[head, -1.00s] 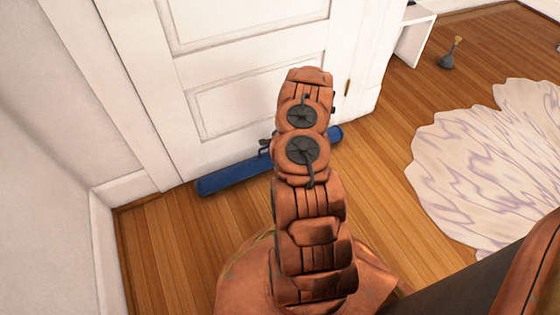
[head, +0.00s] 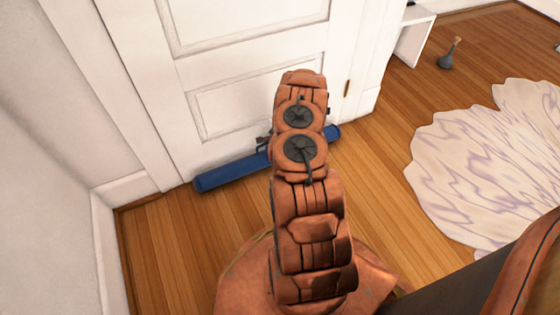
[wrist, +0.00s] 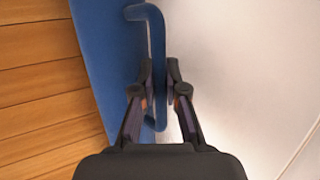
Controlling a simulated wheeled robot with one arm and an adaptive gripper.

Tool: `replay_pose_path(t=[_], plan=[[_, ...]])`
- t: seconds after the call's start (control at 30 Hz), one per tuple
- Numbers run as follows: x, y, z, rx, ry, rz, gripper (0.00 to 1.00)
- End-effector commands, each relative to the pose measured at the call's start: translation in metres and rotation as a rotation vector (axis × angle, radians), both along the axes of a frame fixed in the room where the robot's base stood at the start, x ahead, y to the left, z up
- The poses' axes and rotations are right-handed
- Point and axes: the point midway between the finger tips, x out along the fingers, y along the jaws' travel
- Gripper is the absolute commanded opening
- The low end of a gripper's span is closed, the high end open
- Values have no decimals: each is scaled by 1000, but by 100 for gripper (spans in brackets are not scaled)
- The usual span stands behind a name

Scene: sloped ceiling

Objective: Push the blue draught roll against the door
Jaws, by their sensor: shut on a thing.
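The blue draught roll (head: 232,172) lies on the floor along the foot of the white door (head: 240,105). My arm hides its middle in the head view. In the wrist view the roll (wrist: 100,55) runs between the floor and the white door surface (wrist: 240,70), with a blue bar handle (wrist: 157,40) on its door-facing side. My gripper (wrist: 160,70) is shut on this handle, one finger on each side. In the head view the roll's left end is close to the door; any remaining gap is hard to judge.
A wall with a white skirting board (head: 122,187) stands left of the door. A pale patterned rug (head: 490,165) lies to the right. A dark long-necked object (head: 447,60) and a white open unit (head: 414,38) are farther back. Wooden floor (head: 170,235) is clear before the roll.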

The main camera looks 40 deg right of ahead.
Motion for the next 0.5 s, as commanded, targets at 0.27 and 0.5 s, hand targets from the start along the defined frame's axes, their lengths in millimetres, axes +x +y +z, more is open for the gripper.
replay_pose_path(t=[0.27, 0.5], plan=[[8, -2, 2, -2, -3, 2, 0], [11, -4, 3, -4, -5, 0, 0]])
